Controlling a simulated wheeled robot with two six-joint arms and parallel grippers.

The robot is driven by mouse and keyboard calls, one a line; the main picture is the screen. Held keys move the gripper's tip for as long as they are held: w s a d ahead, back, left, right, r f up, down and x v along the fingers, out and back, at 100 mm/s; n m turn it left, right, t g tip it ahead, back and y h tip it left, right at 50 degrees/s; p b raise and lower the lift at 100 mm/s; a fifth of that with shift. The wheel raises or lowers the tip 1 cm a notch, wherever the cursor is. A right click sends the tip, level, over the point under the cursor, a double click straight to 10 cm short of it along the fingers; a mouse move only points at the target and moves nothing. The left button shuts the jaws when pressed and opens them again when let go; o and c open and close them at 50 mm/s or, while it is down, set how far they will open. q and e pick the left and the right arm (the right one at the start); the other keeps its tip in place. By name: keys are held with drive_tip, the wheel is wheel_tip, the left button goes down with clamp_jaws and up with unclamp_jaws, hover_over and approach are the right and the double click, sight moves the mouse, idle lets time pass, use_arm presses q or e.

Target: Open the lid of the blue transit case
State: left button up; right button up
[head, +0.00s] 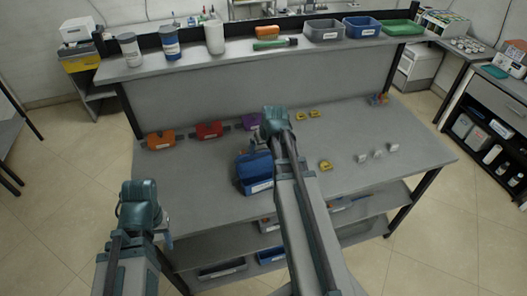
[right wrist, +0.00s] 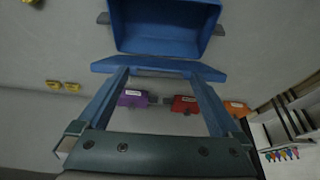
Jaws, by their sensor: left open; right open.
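The blue transit case (head: 258,187) stands on the workbench, left of my right forearm in the head view, with a white label on its front. In the right wrist view its open blue body (right wrist: 165,25) shows an empty inside. Its lid (right wrist: 158,66) is raised along the far side and seen nearly edge-on; in the head view the lid (head: 252,163) stands up behind the body. My right gripper (right wrist: 158,84) is open, its fingertips close to the lid edge; contact cannot be told. My left gripper (head: 165,238) is open and empty, off the bench's front left.
Yellow pieces (head: 326,166) and small white items (head: 378,153) lie to the right. A shelf (head: 190,60) with bottles and trays runs above. The bench's front left is clear.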

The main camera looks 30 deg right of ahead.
drive_tip(key=shift+c, duration=0.2)
clamp_jaws()
drive_tip(key=shift+w+d+r+g+p, duration=0.1)
drive_tip(key=shift+w+r+g+p, duration=0.3)
drive_tip(key=shift+w+p, duration=0.3)
drive_tip(key=w+g, duration=0.1)
drive_tip(key=w+p, duration=0.1)
drive_tip(key=w+r+g+p, duration=0.1)
drive_tip(key=shift+w+d+r+g, duration=0.1)
drive_tip(key=shift+w+d+g, duration=0.2)
drive_tip(key=shift+w, duration=0.05)
drive_tip(key=shift+w+d+y, duration=0.15)
drive_tip(key=shift+w+y, duration=0.15)
drive_tip(key=shift+w, duration=0.95)
drive_tip(key=shift+o, duration=0.2)
unclamp_jaws()
drive_tip(key=shift+r, duration=0.1)
